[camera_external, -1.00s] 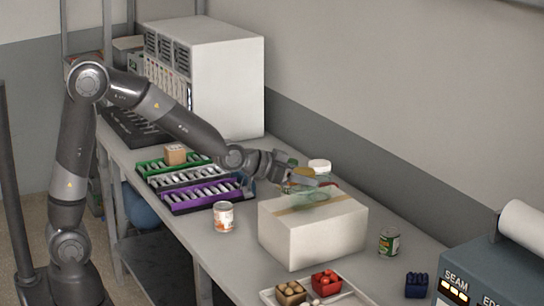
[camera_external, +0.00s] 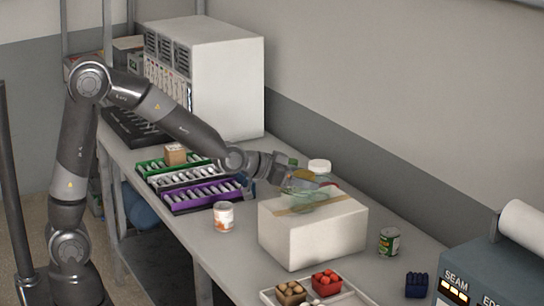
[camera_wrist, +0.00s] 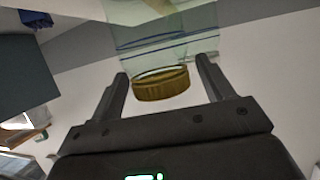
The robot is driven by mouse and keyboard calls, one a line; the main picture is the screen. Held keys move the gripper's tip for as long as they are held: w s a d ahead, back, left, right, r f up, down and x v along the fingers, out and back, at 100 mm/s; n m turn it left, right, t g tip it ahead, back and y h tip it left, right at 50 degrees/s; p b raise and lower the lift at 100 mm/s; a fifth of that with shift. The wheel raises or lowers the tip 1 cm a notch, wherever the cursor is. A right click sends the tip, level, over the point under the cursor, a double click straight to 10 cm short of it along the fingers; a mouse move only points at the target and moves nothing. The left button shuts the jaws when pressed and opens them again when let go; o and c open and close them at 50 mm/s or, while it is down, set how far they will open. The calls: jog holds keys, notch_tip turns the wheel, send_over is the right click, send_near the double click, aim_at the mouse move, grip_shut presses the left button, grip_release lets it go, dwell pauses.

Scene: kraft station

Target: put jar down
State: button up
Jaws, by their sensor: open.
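The jar is clear greenish glass with a gold lid. In the external view its glass (camera_external: 303,196) shows at the top of a closed white box (camera_external: 312,237) with a tan tape strip. I cannot tell whether it touches the box. My gripper (camera_external: 312,179) is open at the lid, partly hiding it. In the wrist view the gold lid (camera_wrist: 161,84) sits between the open fingers of my gripper (camera_wrist: 162,75), with a gap on each side. The glass (camera_wrist: 165,40) extends beyond the lid.
A can with an orange label (camera_external: 224,217) stands left of the box, a green can (camera_external: 389,241) right. A white-lidded container (camera_external: 319,167) is behind. A tray (camera_external: 348,296) with small baskets is in front. Purple (camera_external: 205,197) and green (camera_external: 160,167) racks lie left.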

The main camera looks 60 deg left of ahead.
jog(key=v, duration=1.2)
jog(key=s+a+f+n+g+y, duration=0.1)
jog(key=s+a+g, duration=0.2)
jog(key=s, duration=1)
jog(key=s+a+f+n+g+y, duration=0.1)
jog(key=s+a+g, duration=0.3)
jog(key=s, duration=0.9)
jog(key=a, duration=0.3)
jog(key=shift+a+f+g, duration=0.2)
jog(key=shift+f+g, duration=0.1)
jog(key=shift+f, duration=0.05)
